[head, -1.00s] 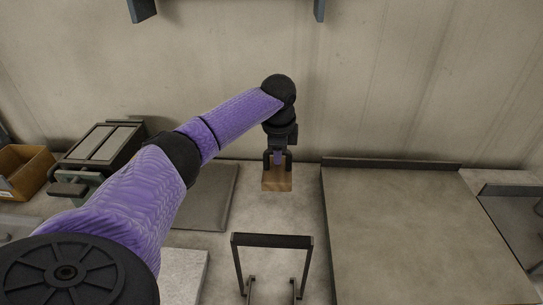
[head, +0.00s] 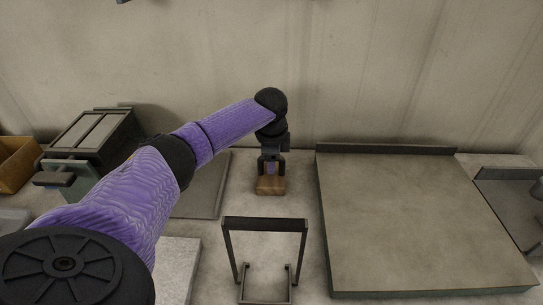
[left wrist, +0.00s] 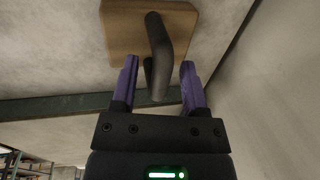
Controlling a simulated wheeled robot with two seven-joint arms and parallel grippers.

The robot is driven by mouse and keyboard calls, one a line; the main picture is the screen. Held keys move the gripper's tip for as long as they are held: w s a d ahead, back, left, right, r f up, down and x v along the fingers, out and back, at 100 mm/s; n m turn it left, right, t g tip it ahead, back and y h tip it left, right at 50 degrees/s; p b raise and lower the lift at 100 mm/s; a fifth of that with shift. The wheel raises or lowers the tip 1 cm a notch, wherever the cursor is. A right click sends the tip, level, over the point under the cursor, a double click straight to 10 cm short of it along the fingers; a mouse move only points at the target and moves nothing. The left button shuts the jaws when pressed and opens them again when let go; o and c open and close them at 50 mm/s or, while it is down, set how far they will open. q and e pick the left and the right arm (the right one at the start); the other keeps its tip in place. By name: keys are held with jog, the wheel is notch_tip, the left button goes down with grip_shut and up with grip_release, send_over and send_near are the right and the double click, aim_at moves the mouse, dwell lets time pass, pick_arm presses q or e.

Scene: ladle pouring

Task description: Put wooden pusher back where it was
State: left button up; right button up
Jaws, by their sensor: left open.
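The wooden pusher (head: 270,186) is a brown wooden block with a dark handle. In the head view it sits on the worktop near the back wall, left of the large raised board. In the left wrist view its wooden block (left wrist: 118,32) is at the top, with the dark curved handle (left wrist: 158,48) reaching down between the fingers. My left gripper (head: 271,166) is directly above the block. The left wrist view shows its two purple fingers (left wrist: 158,80) apart, one on each side of the handle, with gaps visible. My right gripper is not in view.
A large raised board (head: 415,220) lies to the right. A dark metal frame (head: 265,225) stands in front of the pusher. A flat grey plate (head: 207,190) lies to the left, with a box-like device (head: 92,140) and a brown bin (head: 14,165) beyond.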

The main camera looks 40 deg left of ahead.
aim_at(271, 180)
pick_arm(q)
notch_tip(271, 180, up, 12)
jog(key=s+d+p, duration=0.1)
jog(key=p, duration=0.3)
jog(key=shift+s+d, duration=0.25)
jog(key=shift+s, duration=0.15)
dwell(0.9)
